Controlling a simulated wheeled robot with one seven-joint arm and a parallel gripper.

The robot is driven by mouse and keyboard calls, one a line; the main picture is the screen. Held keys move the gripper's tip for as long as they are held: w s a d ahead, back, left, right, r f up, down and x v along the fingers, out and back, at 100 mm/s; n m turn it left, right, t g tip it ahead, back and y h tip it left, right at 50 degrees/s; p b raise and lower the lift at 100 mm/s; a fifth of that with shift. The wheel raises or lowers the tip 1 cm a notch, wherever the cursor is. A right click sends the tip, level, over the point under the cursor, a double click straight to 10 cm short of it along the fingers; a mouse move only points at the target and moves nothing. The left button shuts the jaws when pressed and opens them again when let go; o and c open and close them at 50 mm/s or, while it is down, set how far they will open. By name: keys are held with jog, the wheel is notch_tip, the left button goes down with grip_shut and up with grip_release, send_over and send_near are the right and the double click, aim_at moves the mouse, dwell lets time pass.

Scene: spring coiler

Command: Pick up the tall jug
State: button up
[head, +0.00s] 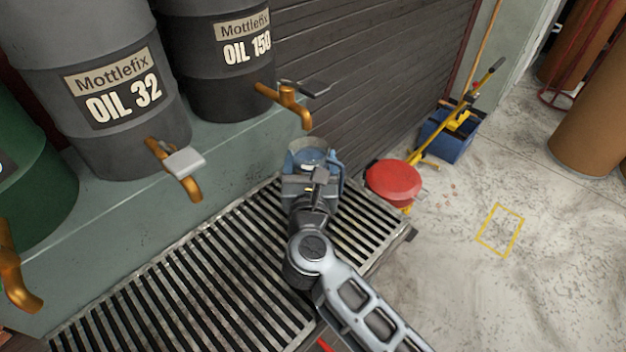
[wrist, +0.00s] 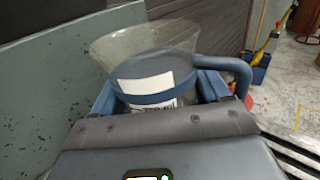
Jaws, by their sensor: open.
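The tall jug (head: 309,155) stands on the slatted metal grate near its far right end. In the wrist view the jug (wrist: 148,65) is clear, with a flared rim, a white label, a blue band and a blue handle on the right. My gripper (head: 312,176) is right in front of it, at the near side. In the wrist view the open fingers of my gripper (wrist: 160,92) reach along both sides of the jug's body. I cannot tell whether they touch it. The jug's base is hidden behind my gripper.
Grey oil drums (head: 100,90) with brass taps (head: 288,98) stand on a green ledge behind the grate (head: 180,290). A red round-topped object (head: 393,182) stands right of the jug. A blue bucket (head: 447,137) is further back. The floor at right is mostly clear.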

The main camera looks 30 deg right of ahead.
jog(key=shift+c, duration=0.4)
jog(key=c, duration=0.9)
